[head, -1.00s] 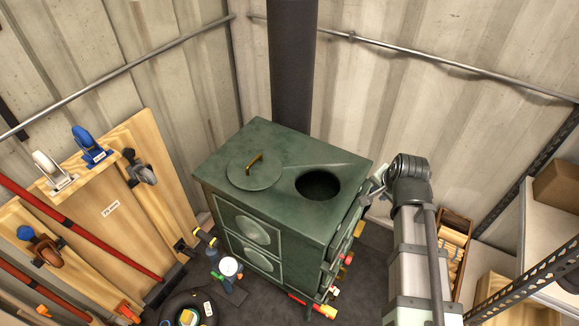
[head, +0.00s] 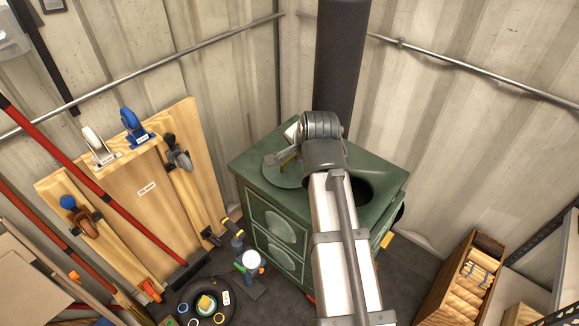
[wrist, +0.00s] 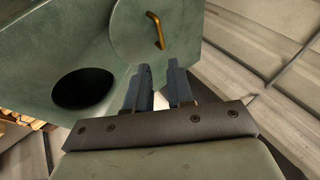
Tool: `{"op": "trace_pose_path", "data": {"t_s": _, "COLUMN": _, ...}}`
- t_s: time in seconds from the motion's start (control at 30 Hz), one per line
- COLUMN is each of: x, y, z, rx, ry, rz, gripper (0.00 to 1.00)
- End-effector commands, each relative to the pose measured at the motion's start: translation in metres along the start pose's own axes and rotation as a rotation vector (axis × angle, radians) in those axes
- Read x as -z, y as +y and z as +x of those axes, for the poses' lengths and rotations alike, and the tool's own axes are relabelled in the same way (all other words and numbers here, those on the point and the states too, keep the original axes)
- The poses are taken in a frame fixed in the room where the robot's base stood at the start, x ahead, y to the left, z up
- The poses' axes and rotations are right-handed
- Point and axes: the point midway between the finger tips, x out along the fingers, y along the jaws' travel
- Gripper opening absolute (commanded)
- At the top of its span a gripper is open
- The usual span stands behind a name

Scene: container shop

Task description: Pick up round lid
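The round lid (head: 276,176) is a flat green disc with a brass-coloured bent handle (head: 290,160). It lies on top of the green stove (head: 262,219), partly covered by my arm in the head view. In the wrist view the lid (wrist: 133,28) and its upright handle (wrist: 157,32) show just beyond my fingertips. My gripper (wrist: 158,66) is open, with an empty gap between its two fingers. It is near the lid's edge, short of the handle; its height above the stove top is hard to tell.
An open round hole (wrist: 83,88) is in the stove top beside the lid. A dark flue pipe (head: 339,65) rises behind the stove. Wooden boards with tools (head: 150,190) lean at the left. A wooden crate (head: 462,280) stands at the right.

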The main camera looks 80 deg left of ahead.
Motion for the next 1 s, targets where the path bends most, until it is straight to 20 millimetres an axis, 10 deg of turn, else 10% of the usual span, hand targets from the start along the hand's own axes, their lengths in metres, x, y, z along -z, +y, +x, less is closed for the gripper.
{"op": "trace_pose_path", "data": {"t_s": 0.43, "x": 0.001, "y": 0.0, "z": 0.067, "rx": -0.002, "ry": 0.0, "rz": 0.0, "gripper": 0.22}}
{"op": "trace_pose_path", "data": {"t_s": 1.0, "x": 0.0, "y": -0.002, "z": 0.107, "rx": -0.002, "ry": 0.0, "rz": 0.0, "gripper": 0.22}}
